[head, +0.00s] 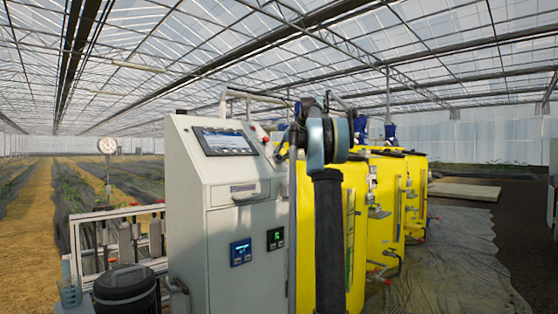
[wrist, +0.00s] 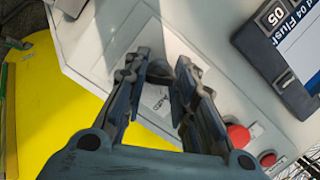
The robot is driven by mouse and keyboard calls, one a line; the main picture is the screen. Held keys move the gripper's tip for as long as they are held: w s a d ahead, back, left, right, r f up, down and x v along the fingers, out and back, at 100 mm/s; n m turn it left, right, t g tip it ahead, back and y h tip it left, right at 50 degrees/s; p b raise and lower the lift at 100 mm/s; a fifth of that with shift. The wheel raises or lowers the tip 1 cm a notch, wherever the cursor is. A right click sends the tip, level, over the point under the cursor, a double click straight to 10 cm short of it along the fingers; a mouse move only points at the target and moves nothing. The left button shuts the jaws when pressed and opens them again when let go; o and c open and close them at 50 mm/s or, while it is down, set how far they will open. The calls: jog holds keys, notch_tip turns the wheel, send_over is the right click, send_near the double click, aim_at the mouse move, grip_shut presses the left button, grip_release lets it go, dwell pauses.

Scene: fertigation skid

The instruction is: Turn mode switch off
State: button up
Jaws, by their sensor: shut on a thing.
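The mode switch (wrist: 158,71) shows in the wrist view as a small dark grey knob on the pale sloping panel (wrist: 105,40). My gripper (wrist: 157,76) is shut on it, one finger on each side. The fingers hide most of the knob, so I cannot tell its exact setting. A printed label lies just below the knob, partly between the fingers. In the head view my gripper (head: 293,138) is at the right side of the cabinet's (head: 188,200) sloping top. The switch is hidden there.
Red buttons (wrist: 238,136) sit right of my fingers on the same panel. A touchscreen (head: 224,141) is on the cabinet's top, its edge also at the wrist view's upper right. Yellow tanks (head: 385,205) stand close on the right. A black bucket (head: 125,290) is at lower left.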

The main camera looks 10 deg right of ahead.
jog(key=shift+d+n+h, duration=0.1)
jog(key=shift+n+h, duration=0.3)
jog(key=shift+n, duration=1.2)
jog(key=o, duration=1.1)
jog(key=shift+c, duration=0.2)
jog(key=v, duration=1.2)
jog(key=shift+w, duration=0.1)
